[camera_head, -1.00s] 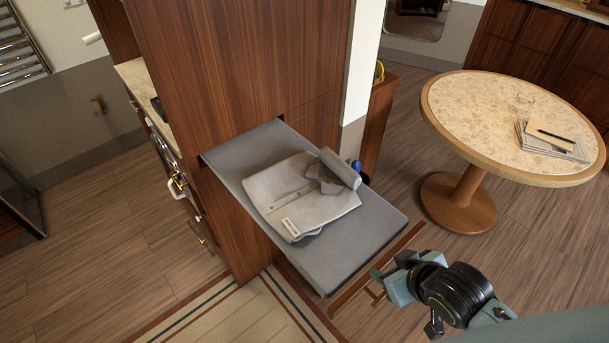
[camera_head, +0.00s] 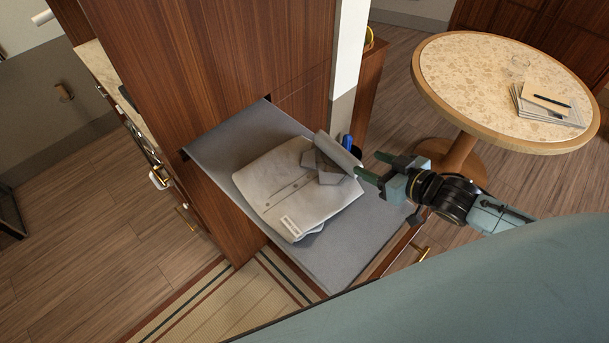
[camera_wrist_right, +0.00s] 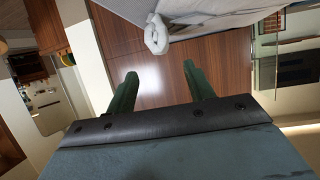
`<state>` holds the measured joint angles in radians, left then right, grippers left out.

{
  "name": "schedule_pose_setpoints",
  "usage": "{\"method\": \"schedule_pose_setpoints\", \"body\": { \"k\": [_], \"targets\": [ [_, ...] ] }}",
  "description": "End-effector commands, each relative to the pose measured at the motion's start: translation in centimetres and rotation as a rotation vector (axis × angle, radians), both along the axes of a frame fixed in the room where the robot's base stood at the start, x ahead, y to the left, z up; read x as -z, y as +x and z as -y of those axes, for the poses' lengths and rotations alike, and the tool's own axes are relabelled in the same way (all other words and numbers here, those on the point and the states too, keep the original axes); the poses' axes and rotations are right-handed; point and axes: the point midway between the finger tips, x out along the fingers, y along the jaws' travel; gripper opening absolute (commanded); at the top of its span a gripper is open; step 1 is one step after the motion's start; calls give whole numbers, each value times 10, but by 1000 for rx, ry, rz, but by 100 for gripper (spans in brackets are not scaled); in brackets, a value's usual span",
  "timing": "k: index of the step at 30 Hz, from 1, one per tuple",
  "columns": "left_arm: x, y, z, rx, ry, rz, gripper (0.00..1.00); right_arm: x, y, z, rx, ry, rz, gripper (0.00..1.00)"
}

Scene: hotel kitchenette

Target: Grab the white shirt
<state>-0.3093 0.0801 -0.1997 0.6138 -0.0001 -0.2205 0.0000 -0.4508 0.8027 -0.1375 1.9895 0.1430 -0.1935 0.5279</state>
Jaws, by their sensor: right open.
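The white shirt (camera_head: 285,192) lies folded on a grey padded pull-out surface (camera_head: 220,150) in the head view. A rolled, darker part of it sits at its right end. My right gripper (camera_head: 372,167) is open and empty, just right of that rolled end, with its fingers pointing left towards it. In the right wrist view the open fingers (camera_wrist_right: 160,70) are apart with nothing between them. The shirt's pale rolled end (camera_wrist_right: 157,36) shows beyond the fingertips there. My left gripper is not in view.
A tall wooden cabinet (camera_head: 210,60) stands behind the padded surface. A round table (camera_head: 450,90) with a notebook and pen on it stands at the right. A small blue object (camera_head: 347,142) shows behind the shirt's rolled end. Wooden floor is open at the left.

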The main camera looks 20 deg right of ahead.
Motion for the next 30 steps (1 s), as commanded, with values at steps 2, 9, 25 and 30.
{"method": "schedule_pose_setpoints", "body": {
  "k": [2, 9, 25, 30],
  "targets": [
    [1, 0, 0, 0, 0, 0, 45, 4, 12, -3, 1, 0, 4, 53],
    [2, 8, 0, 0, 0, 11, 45, 14, 34, -10, 0, -1, 0, 53],
    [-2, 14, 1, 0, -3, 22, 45, 28, 78, -24, 1, -1, 1, 53],
    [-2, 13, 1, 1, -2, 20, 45, 31, 84, -27, -1, -2, 0, 53]
  ]
}}
